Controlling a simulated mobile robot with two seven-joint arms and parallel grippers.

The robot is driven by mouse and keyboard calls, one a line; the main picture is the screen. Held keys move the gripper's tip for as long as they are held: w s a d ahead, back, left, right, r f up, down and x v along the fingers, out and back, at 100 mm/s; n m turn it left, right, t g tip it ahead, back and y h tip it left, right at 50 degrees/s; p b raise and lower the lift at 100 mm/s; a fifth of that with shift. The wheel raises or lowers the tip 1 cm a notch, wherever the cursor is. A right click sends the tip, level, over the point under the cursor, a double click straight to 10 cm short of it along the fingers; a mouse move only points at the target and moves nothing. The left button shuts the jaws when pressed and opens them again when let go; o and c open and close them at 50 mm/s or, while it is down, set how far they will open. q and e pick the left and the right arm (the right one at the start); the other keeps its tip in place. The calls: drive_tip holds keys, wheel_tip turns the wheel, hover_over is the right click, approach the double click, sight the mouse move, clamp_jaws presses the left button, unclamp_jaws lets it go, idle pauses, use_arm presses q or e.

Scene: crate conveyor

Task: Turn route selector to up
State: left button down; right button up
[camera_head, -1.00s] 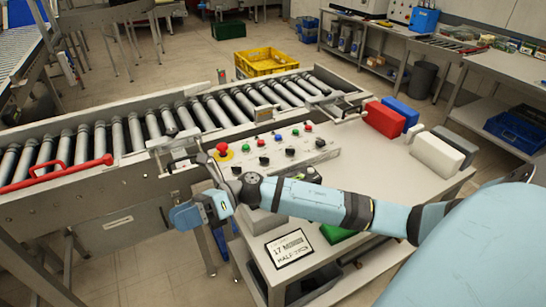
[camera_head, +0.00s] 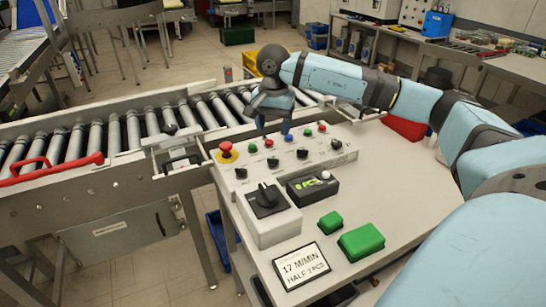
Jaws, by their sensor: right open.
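A grey box (camera_head: 272,226) on the bench carries a large black rotary knob (camera_head: 265,196). Behind it, a control panel (camera_head: 330,158) has a red mushroom button (camera_head: 226,150), a row of small coloured buttons and a row of small black selector knobs (camera_head: 302,153). I cannot read which knob is the route selector. My right gripper (camera_head: 272,128) is open and empty, fingers pointing down, over the panel's back edge by the coloured buttons. Whether it touches the panel is unclear. My left gripper is not in view.
A roller conveyor (camera_head: 115,138) runs behind the panel. A black device with a lit display (camera_head: 313,187), two green blocks (camera_head: 361,241) and a sign (camera_head: 300,266) lie on the bench. A red block (camera_head: 404,129) is partly behind my arm.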

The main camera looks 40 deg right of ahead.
sight(273, 159)
wheel_tip(273, 159, down, 10)
drive_tip(key=shift+f, duration=0.2)
drive_tip(key=c, duration=0.9)
